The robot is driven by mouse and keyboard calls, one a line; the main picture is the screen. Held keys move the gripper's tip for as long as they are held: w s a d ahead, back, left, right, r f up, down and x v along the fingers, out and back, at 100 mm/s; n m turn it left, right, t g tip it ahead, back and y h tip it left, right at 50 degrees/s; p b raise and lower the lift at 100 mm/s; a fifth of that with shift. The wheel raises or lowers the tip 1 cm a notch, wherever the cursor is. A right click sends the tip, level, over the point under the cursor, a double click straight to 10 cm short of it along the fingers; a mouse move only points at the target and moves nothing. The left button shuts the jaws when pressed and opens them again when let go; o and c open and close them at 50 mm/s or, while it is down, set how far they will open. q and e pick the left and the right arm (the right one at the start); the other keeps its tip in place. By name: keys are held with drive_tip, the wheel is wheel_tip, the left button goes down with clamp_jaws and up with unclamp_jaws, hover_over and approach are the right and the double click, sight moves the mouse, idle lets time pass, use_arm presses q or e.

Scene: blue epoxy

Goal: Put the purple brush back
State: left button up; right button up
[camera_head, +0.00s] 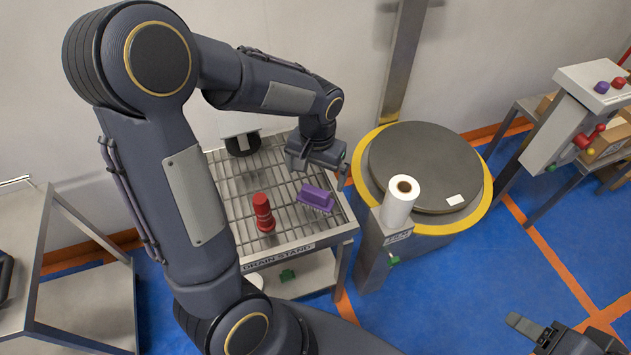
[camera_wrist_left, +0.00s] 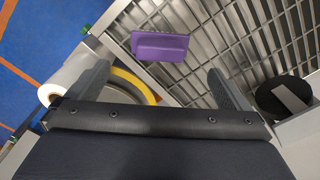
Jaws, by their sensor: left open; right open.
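The purple brush (camera_head: 316,197) lies on the wire rack of the drain stand (camera_head: 280,243), near the rack's right side. In the left wrist view the purple brush (camera_wrist_left: 160,46) shows beyond the fingertips, above the middle of the picture. My left gripper (camera_head: 318,168) is open and empty above the rack, behind and above the brush; its two fingers are spread in the left wrist view (camera_wrist_left: 160,78). My right gripper (camera_head: 532,328) is at the bottom right of the head view, open and away from the stand.
A red bottle-like object (camera_head: 263,212) stands on the rack left of the brush. A black round item with a pale bar (camera_head: 242,144) is at the rack's back. A white roll (camera_head: 401,201) stands to the right, before a round grey turntable (camera_head: 425,165) with a yellow rim.

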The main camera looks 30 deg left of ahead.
use_arm(q)
drive_tip(key=shift+r, duration=0.45)
drive_tip(key=s+d+r+t+h, duration=0.2)
drive_tip(key=s+r, duration=0.2)
drive_tip(key=s, duration=0.4)
drive_tip(key=s+d+r+t+h, duration=0.2)
drive_tip(key=s+r, duration=0.3)
drive_tip(key=s, duration=0.3)
drive_tip(key=shift+s+n+t, duration=0.3)
drive_tip(key=shift+s+t, duration=0.1)
drive_tip(key=shift+t, duration=0.4)
